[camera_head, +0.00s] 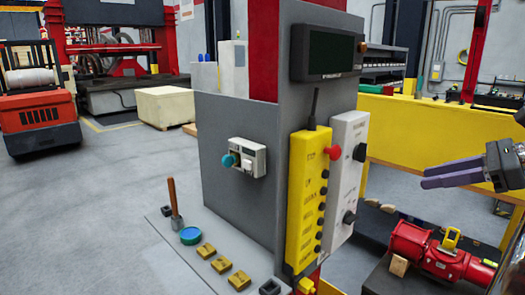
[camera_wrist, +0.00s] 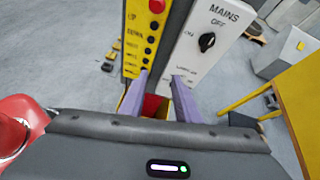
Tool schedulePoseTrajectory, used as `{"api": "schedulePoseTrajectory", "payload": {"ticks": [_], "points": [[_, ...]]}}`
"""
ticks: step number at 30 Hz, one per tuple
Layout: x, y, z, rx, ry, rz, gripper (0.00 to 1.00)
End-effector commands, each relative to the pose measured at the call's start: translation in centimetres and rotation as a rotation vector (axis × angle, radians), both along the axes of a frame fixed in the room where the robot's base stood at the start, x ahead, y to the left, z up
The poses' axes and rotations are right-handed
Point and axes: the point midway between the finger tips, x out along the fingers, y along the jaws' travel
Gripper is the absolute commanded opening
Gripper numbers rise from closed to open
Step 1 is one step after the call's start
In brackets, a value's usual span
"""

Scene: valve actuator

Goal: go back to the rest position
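My gripper (camera_head: 430,176) shows at the right of the head view, with purple fingers pointing left. In the wrist view its two fingers (camera_wrist: 161,75) stand apart with nothing held between them. The yellow control box (camera_head: 308,195) with a red button and several black buttons is fixed to the grey panel, left of my gripper. The white box (camera_head: 346,175) with black knobs is beside it; in the wrist view it reads MAINS (camera_wrist: 210,35). My gripper appears apart from both boxes. The red valve actuator (camera_head: 440,255) lies on a dark surface below my gripper.
A yellow barrier (camera_head: 420,130) runs behind my gripper. A grey panel (camera_head: 240,130) carries a small switch unit (camera_head: 247,157). Several brass pieces, a blue round item (camera_head: 190,235) and a wooden-handled tool (camera_head: 173,200) rest on the grey ledge. Open floor lies left.

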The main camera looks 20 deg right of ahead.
Motion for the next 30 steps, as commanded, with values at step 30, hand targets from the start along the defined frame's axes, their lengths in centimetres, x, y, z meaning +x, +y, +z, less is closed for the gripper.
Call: {"api": "schedulePoseTrajectory", "payload": {"ticks": [30], "points": [[1.3, 27.9, -12.8, -0.971, -0.020, 0.906, 0.30]]}}
